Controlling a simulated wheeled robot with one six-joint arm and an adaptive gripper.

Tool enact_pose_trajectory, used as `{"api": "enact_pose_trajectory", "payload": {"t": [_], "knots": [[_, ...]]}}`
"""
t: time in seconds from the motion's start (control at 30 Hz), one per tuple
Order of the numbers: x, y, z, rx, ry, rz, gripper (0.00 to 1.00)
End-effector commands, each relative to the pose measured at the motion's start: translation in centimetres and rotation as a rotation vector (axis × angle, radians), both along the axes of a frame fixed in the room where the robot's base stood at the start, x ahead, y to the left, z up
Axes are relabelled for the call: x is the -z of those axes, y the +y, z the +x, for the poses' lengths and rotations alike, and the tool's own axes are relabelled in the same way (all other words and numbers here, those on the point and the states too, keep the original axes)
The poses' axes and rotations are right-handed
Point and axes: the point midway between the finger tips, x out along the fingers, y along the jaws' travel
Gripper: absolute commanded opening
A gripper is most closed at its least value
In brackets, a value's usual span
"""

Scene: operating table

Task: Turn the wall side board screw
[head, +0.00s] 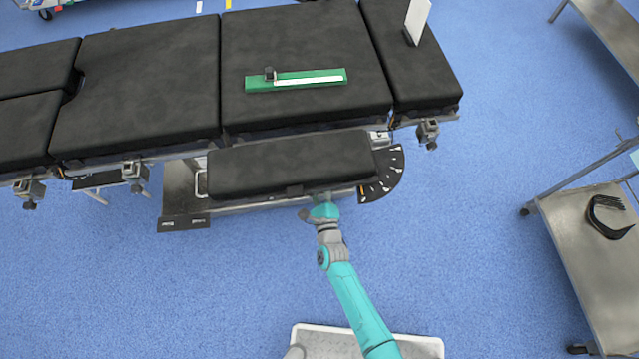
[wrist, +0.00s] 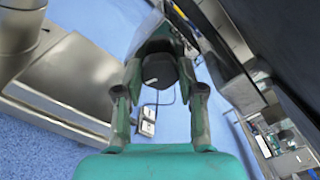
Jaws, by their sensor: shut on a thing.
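The side board (head: 290,163) is a black padded slab along the near side of the operating table (head: 150,70) in the head view. My gripper (head: 322,199) is at its near lower edge, right of the middle, with the fingertips partly hidden by the board. In the wrist view, my gripper (wrist: 160,78) has its two fingers on either side of a dark rounded screw knob (wrist: 161,73) and is shut on it. The screw's shaft is hidden behind the knob. The knob cannot be made out in the head view.
A dark fan-shaped plate (head: 384,174) with pale marks sits at the board's right end. A green bar with a white strip (head: 310,79) lies on the table. A metal trolley (head: 585,255) stands at right. The blue floor between is clear.

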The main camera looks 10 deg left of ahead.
Motion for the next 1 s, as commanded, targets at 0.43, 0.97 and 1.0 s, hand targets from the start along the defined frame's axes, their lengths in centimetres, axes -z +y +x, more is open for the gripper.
{"api": "enact_pose_trajectory", "payload": {"t": [0.43, 0.97, 1.0], "knots": [[0.02, 0.03, -0.01, -0.001, -0.076, -0.268, 0.04], [0.03, 0.04, -0.01, -0.002, -0.216, -0.753, 0.04], [0.04, 0.03, -0.01, -0.002, -0.226, -0.789, 0.04]]}}
